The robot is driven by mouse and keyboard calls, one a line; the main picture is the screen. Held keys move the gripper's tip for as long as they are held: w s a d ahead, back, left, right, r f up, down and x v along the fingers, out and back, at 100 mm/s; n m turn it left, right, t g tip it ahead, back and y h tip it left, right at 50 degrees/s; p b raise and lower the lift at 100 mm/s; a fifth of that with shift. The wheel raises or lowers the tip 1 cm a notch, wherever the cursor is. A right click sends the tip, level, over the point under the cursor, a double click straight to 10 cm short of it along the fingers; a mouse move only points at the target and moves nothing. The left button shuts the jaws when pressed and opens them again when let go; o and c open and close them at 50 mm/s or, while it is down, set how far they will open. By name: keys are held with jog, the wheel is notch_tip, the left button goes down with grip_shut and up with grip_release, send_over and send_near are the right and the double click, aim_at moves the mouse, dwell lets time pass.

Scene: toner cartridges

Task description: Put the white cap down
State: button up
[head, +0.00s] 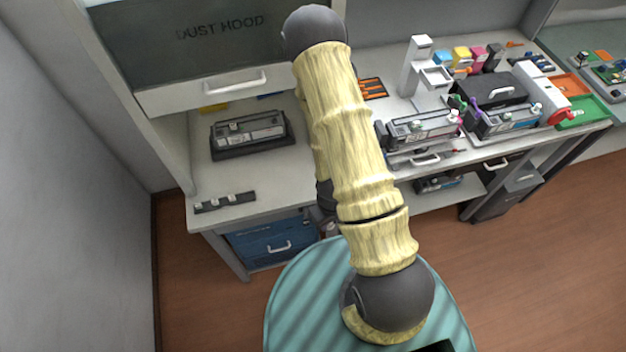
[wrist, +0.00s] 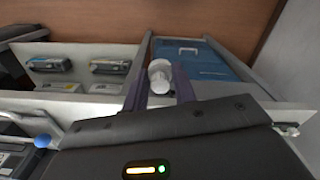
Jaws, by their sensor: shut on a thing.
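The white cap (wrist: 160,82) is between the two dark fingers of my gripper (wrist: 162,90) in the wrist view. My gripper is shut on it, and its round end faces away from the wrist. Below the cap in that view are the bench's front edge and the blue drawer (wrist: 200,62). In the head view my own arm hides most of the gripper and the cap.
A small dark rack with white pieces (head: 225,202) lies at the bench's left front. A cartridge in a dark cradle (head: 248,134) stands under the dust hood (head: 222,28). More cartridges (head: 420,127) stand right of my arm. Bare bench top (head: 275,185) lies between rack and arm.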

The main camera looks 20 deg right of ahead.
jog(key=shift+w+b, duration=1.15)
jog(key=shift+b, duration=0.05)
jog(key=p, duration=0.3)
send_over(314, 183)
jog(key=shift+a, duration=0.1)
jog(key=shift+f+b, duration=1.3)
jog(key=shift+f, duration=0.5)
jog(key=shift+r, duration=0.1)
